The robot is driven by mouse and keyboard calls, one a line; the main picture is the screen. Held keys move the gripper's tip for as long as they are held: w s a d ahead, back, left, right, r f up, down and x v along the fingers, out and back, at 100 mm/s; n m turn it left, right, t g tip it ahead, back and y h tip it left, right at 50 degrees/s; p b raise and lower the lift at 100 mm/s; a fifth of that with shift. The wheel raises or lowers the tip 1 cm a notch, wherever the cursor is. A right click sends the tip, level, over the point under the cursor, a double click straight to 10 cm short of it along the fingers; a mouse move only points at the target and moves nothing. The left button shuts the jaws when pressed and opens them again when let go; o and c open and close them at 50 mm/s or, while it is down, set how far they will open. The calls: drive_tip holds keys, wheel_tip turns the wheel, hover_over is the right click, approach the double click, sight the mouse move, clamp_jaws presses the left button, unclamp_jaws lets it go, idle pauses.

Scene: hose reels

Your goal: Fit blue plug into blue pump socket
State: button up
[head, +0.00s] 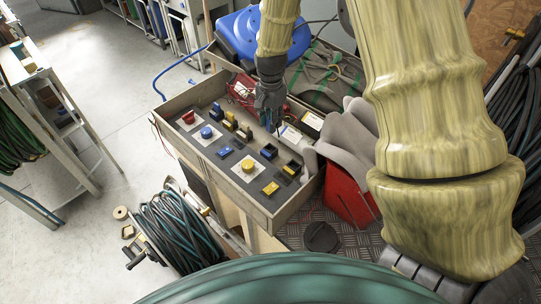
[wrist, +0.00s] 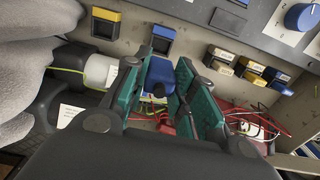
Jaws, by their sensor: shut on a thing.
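My gripper (head: 270,118) hangs over the far side of the panel box in the head view. In the wrist view its teal fingers (wrist: 168,88) are shut on a blue plug (wrist: 160,73) with a dark knob or cable end. The blue pump socket (wrist: 160,40), a dark opening with a blue edge, lies just beyond the plug in the wrist view, and the two look apart. It also shows on the panel in the head view (head: 269,151).
A yellow-edged socket (wrist: 105,22) sits beside the blue one. Several yellow and blue blocks (wrist: 250,70) and a blue knob (wrist: 301,17) are on the other side. Grey fabric-like folds (head: 350,132) and a red container (head: 348,190) stand right of the panel box (head: 262,215).

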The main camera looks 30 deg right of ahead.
drive_tip(key=shift+f+p, duration=1)
drive_tip(key=shift+f, duration=4.25)
drive_tip(key=o, duration=1)
drive_tip(key=shift+f, duration=0.1)
drive_tip(key=shift+o, duration=0.2)
drive_tip(key=shift+r+b, duration=1.3)
drive_tip(key=shift+r, duration=4.85)
